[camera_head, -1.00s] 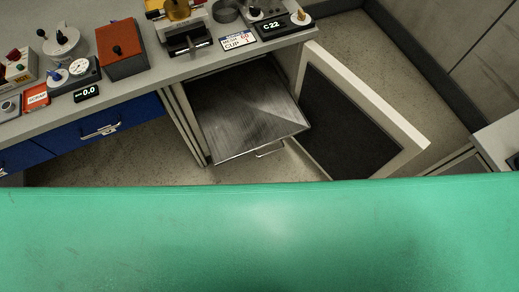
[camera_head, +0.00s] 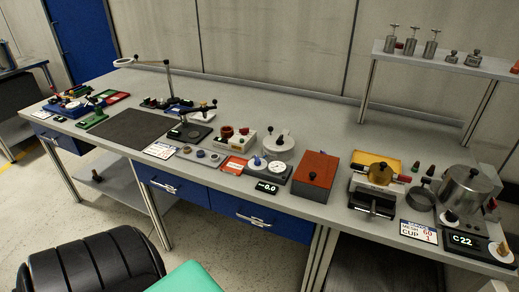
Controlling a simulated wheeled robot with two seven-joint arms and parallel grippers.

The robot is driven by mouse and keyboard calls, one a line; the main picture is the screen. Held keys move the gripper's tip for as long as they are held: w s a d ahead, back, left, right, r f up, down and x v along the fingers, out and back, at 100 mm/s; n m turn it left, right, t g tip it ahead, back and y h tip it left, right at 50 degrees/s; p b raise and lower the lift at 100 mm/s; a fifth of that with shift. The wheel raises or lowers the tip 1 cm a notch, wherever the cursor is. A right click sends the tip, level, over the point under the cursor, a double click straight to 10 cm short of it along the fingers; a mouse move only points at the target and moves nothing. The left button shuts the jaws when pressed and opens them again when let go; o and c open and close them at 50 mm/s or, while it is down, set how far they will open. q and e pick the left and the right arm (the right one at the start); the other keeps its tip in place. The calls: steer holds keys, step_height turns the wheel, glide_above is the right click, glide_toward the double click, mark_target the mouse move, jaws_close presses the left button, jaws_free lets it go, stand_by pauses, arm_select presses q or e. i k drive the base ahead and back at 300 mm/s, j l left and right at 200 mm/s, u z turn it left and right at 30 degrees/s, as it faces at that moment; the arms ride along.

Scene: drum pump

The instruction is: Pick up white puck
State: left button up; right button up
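No thing in the camera_head view is clearly a white puck. A round white disc-shaped part (camera_head: 278,145) with a dark knob stands on the grey workbench (camera_head: 300,118), behind a small dial unit (camera_head: 270,170); I cannot tell whether it is the puck. Neither of my grippers is in view.
A dark red box (camera_head: 315,176) stands right of the dial unit. A yellow-topped device (camera_head: 379,175), a metal pot (camera_head: 467,188) and a C 22 display (camera_head: 463,239) are farther right. A raised shelf (camera_head: 450,65) holds weights.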

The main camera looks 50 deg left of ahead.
mark_target(215, 158)
steer(key=k+u, duration=0.2)
steer(key=u, duration=1.5)
steer(key=i+j+z, duration=0.15)
steer(key=j+z, duration=0.15)
steer(key=z, duration=0.15)
steer(key=i+j+z, duration=0.1)
steer(key=j+z, duration=0.2)
steer(key=z, duration=0.15)
steer(key=j+z, duration=0.7)
steer(key=z, duration=0.2)
